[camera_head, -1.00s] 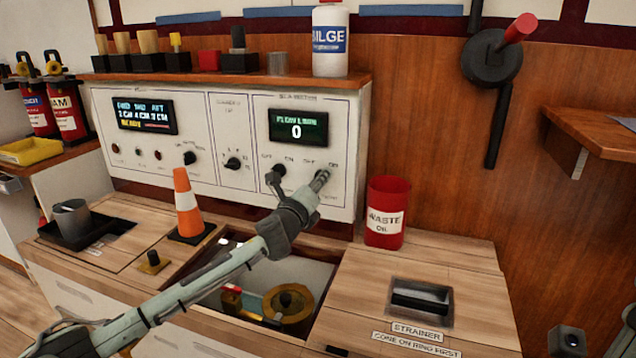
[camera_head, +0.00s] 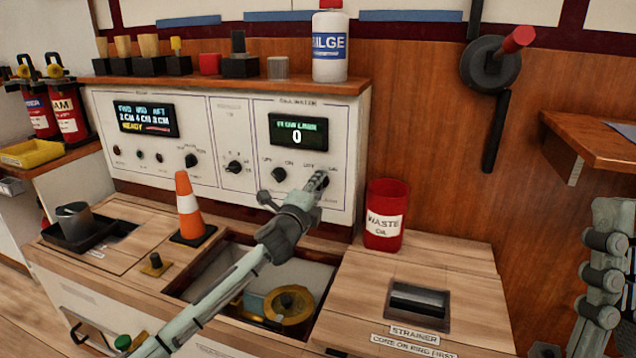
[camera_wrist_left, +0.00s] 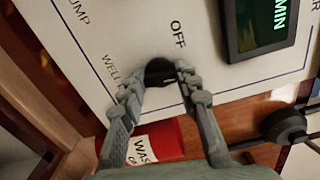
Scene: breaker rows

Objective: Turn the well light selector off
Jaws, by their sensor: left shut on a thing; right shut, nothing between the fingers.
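The well light selector is a black knob at the lower right of the white panel (camera_head: 232,190). Its dark knob (camera_wrist_left: 159,71) shows between the fingers in the left wrist view, with an OFF label beside it and a partly hidden WELL label. My left gripper (camera_head: 318,182) is shut on this knob, one finger on each side. It covers most of the knob in the head view, so its pointer direction cannot be read. My right gripper (camera_head: 605,275) is at the right edge of the head view, partly cut off and away from the panel.
Another selector knob (camera_head: 278,175) is just left of my left gripper. A red waste can (camera_head: 386,215) stands to its right. An orange cone (camera_head: 187,205) and an open well (camera_head: 318,258) lie in front of the panel. A bilge bottle (camera_head: 330,45) stands on the shelf above.

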